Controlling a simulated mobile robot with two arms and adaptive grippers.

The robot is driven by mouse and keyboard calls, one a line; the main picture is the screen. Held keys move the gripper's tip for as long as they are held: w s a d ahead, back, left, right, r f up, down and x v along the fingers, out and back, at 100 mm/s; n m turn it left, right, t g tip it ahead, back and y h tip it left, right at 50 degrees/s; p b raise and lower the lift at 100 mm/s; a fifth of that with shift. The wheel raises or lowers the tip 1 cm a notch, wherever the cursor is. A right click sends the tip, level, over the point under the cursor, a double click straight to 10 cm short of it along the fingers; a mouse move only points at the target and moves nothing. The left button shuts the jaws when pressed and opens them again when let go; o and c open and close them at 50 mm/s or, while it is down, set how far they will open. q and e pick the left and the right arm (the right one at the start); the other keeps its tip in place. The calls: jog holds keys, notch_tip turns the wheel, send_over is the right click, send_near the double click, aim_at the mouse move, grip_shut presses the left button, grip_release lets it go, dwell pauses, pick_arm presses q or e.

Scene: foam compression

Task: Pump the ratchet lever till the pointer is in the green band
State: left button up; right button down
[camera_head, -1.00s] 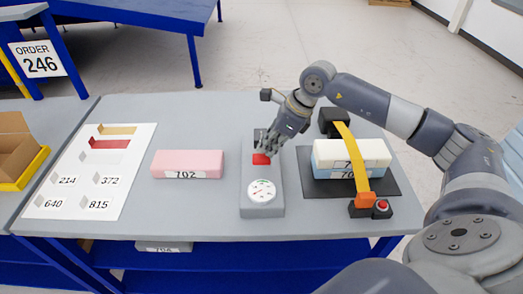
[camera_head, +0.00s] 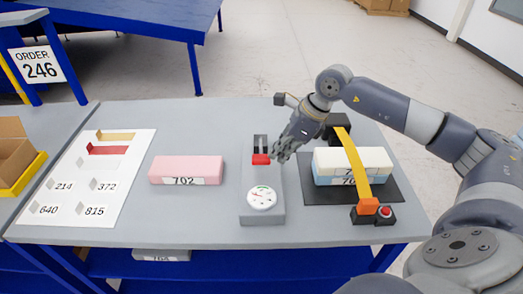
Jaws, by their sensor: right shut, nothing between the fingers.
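A grey upright-slotted device (camera_head: 263,215) stands mid-table, with a round white dial (camera_head: 262,198) on its near end. The dial's marks and pointer are too small for me to tell where the pointer stands. A red-ended lever (camera_head: 261,159) shows at the dark slot behind the dial. My right gripper (camera_head: 277,157) is shut and empty, just right of the red end; I cannot tell whether they touch. A yellow strap (camera_head: 352,155) passes over a stack of white (camera_head: 330,158) and blue foam blocks to an orange buckle (camera_head: 368,206). My left gripper is out of view.
A pink block (camera_head: 186,170) marked 702 lies left of the device. A white board (camera_head: 70,190) with number tags lies farther left. A dark mat (camera_head: 395,190) lies under the stack. A red button (camera_head: 386,211) sits beside the buckle.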

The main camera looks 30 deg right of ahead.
jog(key=v, duration=1.2)
dwell(0.6)
